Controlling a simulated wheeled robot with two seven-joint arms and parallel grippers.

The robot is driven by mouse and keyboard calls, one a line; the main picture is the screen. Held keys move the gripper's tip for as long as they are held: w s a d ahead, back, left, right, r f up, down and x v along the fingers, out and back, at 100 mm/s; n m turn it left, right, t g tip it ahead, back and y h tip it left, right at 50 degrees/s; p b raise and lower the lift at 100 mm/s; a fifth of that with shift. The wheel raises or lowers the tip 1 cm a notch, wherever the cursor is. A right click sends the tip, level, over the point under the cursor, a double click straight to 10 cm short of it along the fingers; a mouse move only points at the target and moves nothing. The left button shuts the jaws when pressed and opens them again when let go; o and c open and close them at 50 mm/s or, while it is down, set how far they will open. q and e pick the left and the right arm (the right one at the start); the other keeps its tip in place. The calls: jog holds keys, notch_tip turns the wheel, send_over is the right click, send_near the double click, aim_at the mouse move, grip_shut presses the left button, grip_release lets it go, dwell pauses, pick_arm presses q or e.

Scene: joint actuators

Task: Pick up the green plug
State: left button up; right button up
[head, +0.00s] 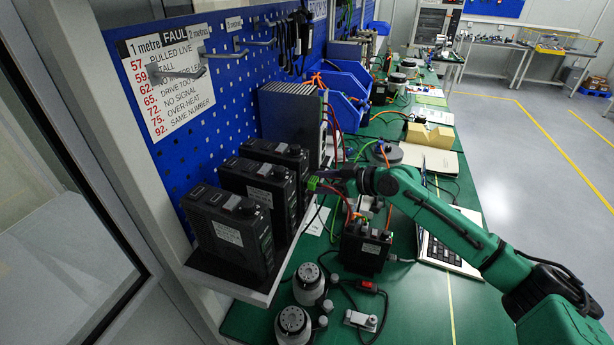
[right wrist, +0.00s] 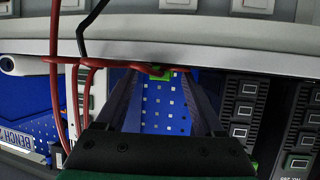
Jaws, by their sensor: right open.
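The green plug (head: 313,183) is small and sits at the edge of the shelf beside the black drive units in the head view. In the right wrist view the green plug (right wrist: 160,73) shows between the far ends of my two fingers, with red wires close by. My right gripper (head: 322,177) reaches in from the right, with its tips at the plug. The right gripper (right wrist: 158,85) is open, one finger on each side of the plug. I cannot tell whether either finger touches it. My left gripper is not in view.
Several black drive units (head: 240,230) stand on the white shelf (head: 262,297) left of the gripper. Red and green wires hang nearby. A black box (head: 365,247), round motors (head: 308,284) and a laptop (head: 446,252) are on the green bench. A blue pegboard (head: 215,100) rises behind.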

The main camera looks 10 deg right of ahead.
jog(key=shift+s+d, duration=0.1)
grip_shut()
jog(key=shift+r, duration=0.1)
notch_tip(320, 180, up, 20)
jog(key=b, duration=0.3)
jog(key=shift+b, duration=0.35)
